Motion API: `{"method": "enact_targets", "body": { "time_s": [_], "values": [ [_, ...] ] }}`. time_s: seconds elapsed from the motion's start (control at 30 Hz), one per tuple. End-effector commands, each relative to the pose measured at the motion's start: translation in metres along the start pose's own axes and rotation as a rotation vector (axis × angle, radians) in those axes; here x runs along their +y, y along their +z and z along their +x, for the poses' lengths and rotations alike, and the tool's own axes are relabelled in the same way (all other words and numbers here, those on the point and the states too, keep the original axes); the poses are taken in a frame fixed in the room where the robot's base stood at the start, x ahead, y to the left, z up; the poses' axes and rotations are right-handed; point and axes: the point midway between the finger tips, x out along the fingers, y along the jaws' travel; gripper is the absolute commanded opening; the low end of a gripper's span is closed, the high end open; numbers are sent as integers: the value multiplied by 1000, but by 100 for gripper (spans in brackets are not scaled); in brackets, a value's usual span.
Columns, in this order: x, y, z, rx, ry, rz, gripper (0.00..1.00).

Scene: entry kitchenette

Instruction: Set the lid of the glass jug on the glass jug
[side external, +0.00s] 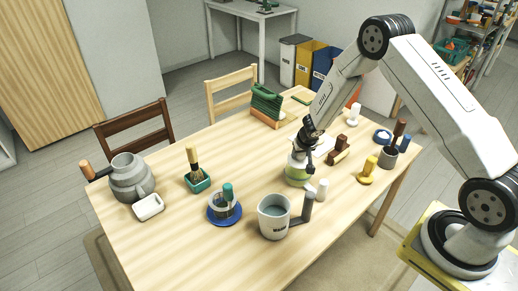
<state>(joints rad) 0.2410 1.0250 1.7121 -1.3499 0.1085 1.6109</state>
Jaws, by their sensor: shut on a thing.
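The glass jug (297,175), pale and see-through with a green band low down, stands upright near the middle of the wooden table. My gripper (307,151) is right over the jug's top and points down. It is shut on the lid of the glass jug, which is small and mostly hidden by the dark fingers. I cannot tell whether the lid touches the jug's rim or is just above it.
A large white mug (273,218) with a grey handle stands close in front of the jug, and a small white cylinder (322,189) stands beside it. A brown block (339,152) and a yellow item (368,171) are to the right. The left-middle tabletop (160,170) is mostly clear.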

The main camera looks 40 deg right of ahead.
Motion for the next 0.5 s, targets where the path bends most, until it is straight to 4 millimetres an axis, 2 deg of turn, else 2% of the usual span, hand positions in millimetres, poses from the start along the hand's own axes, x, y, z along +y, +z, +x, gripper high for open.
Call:
{"method": "enact_targets", "body": {
  "time_s": [0.03,0.13,0.5],
  "values": [
    [0,0,0,0,0,0,62],
    [0,0,0,0,0,0,94],
    [0,0,-1,0,0,0,94]
  ]
}}
